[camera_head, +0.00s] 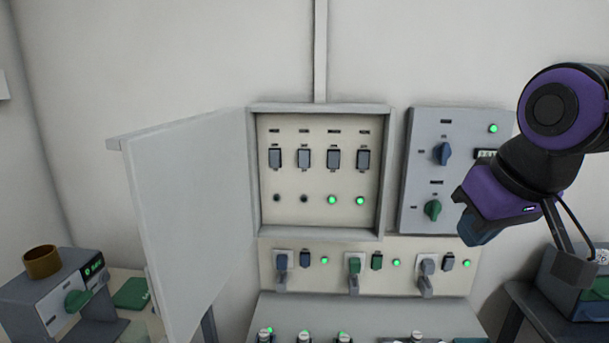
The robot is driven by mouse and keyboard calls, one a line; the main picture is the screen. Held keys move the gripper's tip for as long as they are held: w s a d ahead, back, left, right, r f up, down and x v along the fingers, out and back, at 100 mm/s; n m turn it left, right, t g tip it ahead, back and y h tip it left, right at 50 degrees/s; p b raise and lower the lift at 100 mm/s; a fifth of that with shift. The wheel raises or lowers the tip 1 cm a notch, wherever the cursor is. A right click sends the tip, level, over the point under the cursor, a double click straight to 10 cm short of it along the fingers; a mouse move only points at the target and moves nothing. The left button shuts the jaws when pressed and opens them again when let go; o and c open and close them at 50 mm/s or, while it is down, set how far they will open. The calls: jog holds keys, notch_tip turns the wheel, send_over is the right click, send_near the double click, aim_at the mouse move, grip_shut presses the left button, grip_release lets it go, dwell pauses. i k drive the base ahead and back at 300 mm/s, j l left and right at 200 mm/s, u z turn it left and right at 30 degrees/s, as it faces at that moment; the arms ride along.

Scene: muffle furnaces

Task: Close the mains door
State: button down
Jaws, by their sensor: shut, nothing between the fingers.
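The mains door (192,210) is a pale grey panel. It stands swung open to the left of the mains box (385,200), out toward me. Inside the box is a row of several dark switches, with two green lamps lit and two dark ones below. My gripper (470,238) is at the right, in front of the grey control panel, apart from the door and well to its right. It is shut and empty; its fingertips point down to the left.
The control panel (413,190) has a blue knob (442,153) and a green knob (432,210). Below the box, a socket strip (375,285) holds several plugs. A grey unit (50,305) with a brown cup (42,262) stands at lower left. Another device (570,285) stands at lower right.

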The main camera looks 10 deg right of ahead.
aim_at(188, 178)
jog(key=k+z, duration=0.1)
jog(key=k, duration=1)
jog(key=i+j+u, duration=0.2)
jog(key=u, duration=0.2)
jog(key=i+j+u, duration=0.1)
jog(key=i+u, duration=0.5)
jog(key=u, duration=0.25)
